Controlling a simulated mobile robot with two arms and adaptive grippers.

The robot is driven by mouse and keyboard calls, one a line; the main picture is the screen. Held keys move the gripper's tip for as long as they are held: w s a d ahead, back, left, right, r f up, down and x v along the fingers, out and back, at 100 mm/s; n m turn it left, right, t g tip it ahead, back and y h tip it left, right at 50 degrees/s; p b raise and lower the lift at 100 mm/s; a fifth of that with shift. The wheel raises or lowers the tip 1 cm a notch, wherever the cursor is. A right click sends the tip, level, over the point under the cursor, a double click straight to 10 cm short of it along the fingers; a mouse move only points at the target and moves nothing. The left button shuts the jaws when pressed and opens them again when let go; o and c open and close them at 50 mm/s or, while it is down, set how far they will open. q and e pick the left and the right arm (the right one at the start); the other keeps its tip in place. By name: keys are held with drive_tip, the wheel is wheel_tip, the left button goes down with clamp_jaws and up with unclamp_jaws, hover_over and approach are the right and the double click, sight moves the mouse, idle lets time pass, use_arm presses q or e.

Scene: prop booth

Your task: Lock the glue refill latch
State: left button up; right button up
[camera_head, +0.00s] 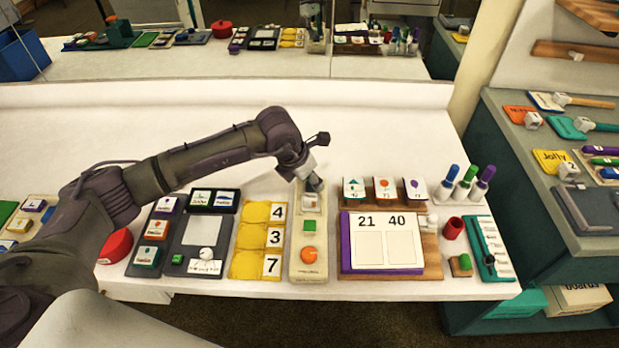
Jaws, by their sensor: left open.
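A narrow beige panel (308,265) lies on the white table. My left arm reaches in from the left, and my left gripper (315,184) points down just above the panel's far end. It is open and appears empty. Its fingers are small here and partly hide the far end; contact is unclear. My right gripper is out of view.
Left of the panel is a yellow number board (247,240). Markers (467,178) and a red cup (453,228) stand farther right. The table's back is clear before a mirror.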

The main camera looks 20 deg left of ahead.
use_arm(q)
drive_tip(key=shift+a+r, duration=0.15)
drive_tip(key=shift+r, duration=0.25)
drive_tip(key=v, duration=1.1)
drive_tip(key=shift+s, duration=0.25)
